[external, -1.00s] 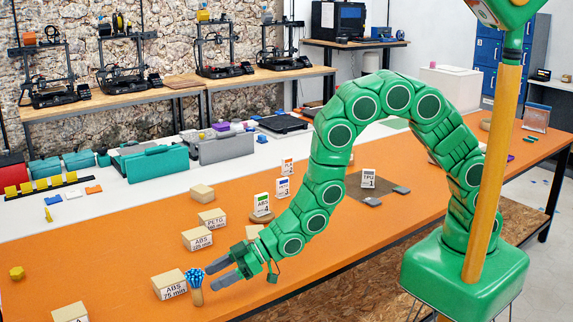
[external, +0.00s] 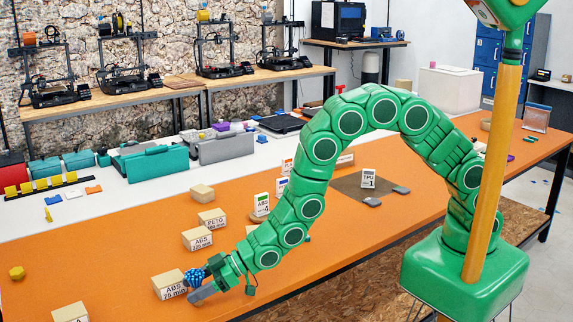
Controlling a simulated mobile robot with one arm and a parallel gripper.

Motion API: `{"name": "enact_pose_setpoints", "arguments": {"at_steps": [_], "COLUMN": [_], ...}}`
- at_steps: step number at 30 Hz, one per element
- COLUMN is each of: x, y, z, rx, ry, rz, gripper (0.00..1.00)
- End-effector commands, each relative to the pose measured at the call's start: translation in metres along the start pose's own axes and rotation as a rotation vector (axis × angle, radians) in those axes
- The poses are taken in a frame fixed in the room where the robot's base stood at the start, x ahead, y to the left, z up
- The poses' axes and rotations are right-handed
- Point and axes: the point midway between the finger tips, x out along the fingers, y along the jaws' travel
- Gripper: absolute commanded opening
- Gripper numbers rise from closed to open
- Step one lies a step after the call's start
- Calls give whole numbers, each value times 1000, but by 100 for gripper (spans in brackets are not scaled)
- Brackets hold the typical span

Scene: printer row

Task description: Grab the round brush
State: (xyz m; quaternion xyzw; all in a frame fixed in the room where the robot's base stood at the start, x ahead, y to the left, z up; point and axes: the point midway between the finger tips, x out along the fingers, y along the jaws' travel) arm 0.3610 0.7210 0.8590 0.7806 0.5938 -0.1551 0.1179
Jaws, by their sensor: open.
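The round brush (external: 194,278) has blue bristles and stands on the orange table, just right of the block marked ABS 75 min (external: 168,285). Its bristle head shows; its lower handle is hidden behind my gripper. My gripper (external: 199,287) has grey fingers and is open. It is low over the table at the brush, with the fingers overlapping the brush in this view. I cannot tell whether the fingers touch the brush.
More labelled blocks, such as the ABS block (external: 197,239) and the PETG block (external: 212,219), stand behind the brush. The orange table (external: 100,262) is clear left of the labelled blocks.

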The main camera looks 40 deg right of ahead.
Motion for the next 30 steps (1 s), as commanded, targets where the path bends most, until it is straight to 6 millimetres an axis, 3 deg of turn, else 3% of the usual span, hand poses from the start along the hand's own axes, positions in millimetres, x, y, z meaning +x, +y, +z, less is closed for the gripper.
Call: {"name": "enact_pose_setpoints", "arguments": {"at_steps": [2,13,25,30], "x": [0,0,-1,-6], "y": [0,0,0,0], "z": [0,0,-2,-14], "rx": [0,0,0,-1], "ry": [0,0,-1,0], "rz": [0,0,0,0], "gripper": [61,6,5,5]}}
